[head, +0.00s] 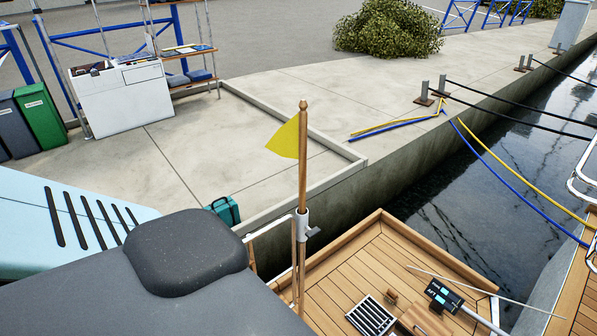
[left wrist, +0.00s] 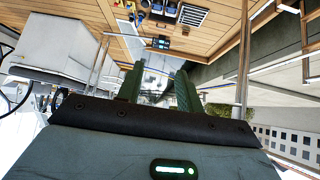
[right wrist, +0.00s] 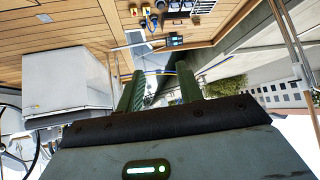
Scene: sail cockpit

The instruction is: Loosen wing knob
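In the head view a wooden flagstaff (head: 302,165) with a yellow flag (head: 284,139) stands upright at the stern rail. A white socket (head: 302,226) surrounds its lower part. A small dark grey piece, apparently the wing knob (head: 313,232), sticks out from the socket's right side. Neither gripper shows in the head view. In the left wrist view my left gripper (left wrist: 159,88) has its green fingers apart with nothing between them. In the right wrist view my right gripper (right wrist: 161,88) is likewise open and empty. I cannot make out the knob in either wrist view.
A metal rail (head: 271,223) stands beside the staff. The teak deck (head: 345,272) holds a grate (head: 371,315) and a dark device with a screen (head: 443,295). Beyond lies the concrete quay (head: 200,150) with a teal case (head: 226,210). Water (head: 470,160) is at right.

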